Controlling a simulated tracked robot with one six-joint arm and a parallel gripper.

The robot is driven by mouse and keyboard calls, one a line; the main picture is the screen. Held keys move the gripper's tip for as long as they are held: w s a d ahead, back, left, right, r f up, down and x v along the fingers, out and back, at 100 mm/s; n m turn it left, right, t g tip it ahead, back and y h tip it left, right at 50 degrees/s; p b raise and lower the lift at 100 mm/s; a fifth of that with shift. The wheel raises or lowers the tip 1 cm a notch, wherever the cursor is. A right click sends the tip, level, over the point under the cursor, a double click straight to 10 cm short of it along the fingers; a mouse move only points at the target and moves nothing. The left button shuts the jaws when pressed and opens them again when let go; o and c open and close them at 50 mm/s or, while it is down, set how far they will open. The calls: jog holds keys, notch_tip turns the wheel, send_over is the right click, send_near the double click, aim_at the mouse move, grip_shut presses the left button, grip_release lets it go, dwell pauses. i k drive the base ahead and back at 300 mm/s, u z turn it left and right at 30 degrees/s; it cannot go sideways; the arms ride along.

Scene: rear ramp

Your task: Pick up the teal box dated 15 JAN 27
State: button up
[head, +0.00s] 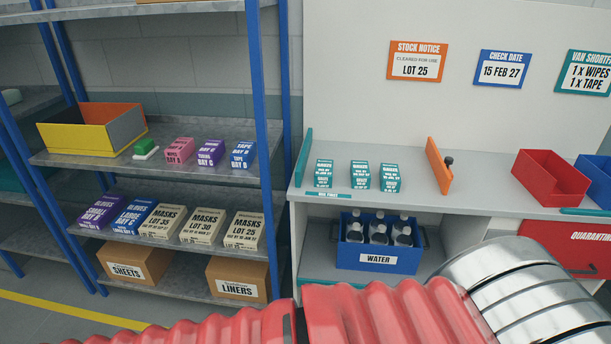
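Three small teal boxes stand in a row on the grey counter (440,201): a left one (324,173), a middle one (360,175) and a right one (389,178). Each has a white label that seems to read GAUZE, with smaller print that is too small to read. I cannot tell which one is dated 15 JAN 27. A teal strip label (328,195) lies in front of them at the counter edge. My gripper does not show; only red ribbed and silver parts of my arm cross the bottom of the picture.
A blue WATER crate (378,246) sits below. Blue-posted shelving with boxes is at left.

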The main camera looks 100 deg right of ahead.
aim_at(323, 168)
jog(key=i, duration=0.9)
jog(key=z, duration=3.5)
jog(key=i, duration=0.4)
jog(key=u, duration=0.25)
